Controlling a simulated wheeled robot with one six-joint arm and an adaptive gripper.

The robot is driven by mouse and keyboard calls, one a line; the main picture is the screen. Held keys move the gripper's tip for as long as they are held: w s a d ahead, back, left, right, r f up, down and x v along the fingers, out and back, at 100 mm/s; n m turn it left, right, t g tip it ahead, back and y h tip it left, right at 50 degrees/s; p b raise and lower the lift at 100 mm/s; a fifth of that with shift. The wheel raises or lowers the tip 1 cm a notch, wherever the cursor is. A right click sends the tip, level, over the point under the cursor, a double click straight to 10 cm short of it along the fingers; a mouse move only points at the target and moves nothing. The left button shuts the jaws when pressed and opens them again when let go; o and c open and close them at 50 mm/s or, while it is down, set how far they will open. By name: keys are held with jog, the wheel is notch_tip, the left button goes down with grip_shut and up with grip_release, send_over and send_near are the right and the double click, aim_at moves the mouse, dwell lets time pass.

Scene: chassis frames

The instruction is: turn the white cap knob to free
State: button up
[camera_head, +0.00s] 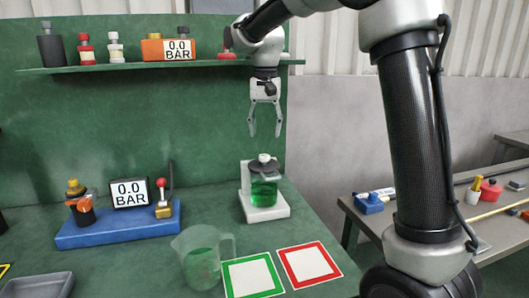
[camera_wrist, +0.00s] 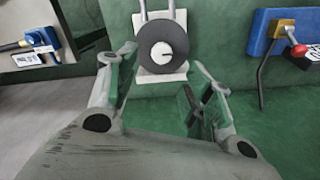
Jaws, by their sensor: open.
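The white cap knob (camera_head: 264,158) sits on the dark round lid of a jar of green liquid (camera_head: 264,188). The jar stands upright on a white stand (camera_head: 265,213) on the green bench. In the wrist view the white knob (camera_wrist: 161,53) shows at the centre of the dark disc-shaped lid (camera_wrist: 176,36). My gripper (camera_head: 265,133) is open and empty, pointing down above the knob with a gap between them. In the wrist view the spread fingers (camera_wrist: 160,72) lie to either side of the lid, nearer the camera. Any marking on the knob is too small to read.
A clear jug (camera_head: 201,262) of green liquid stands front left of the stand, beside green-bordered (camera_head: 252,276) and red-bordered (camera_head: 308,264) squares. A blue base with a gauge (camera_head: 118,227) stands left. A shelf (camera_head: 150,65) runs along the back wall. A side table stands right.

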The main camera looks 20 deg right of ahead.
aim_at(264, 155)
jog(key=shift+w+a+f, duration=0.15)
jog(key=shift+f, duration=0.25)
notch_tip(264, 155, down, 7)
jog(key=shift+f, duration=0.1)
jog(key=c, duration=1.1)
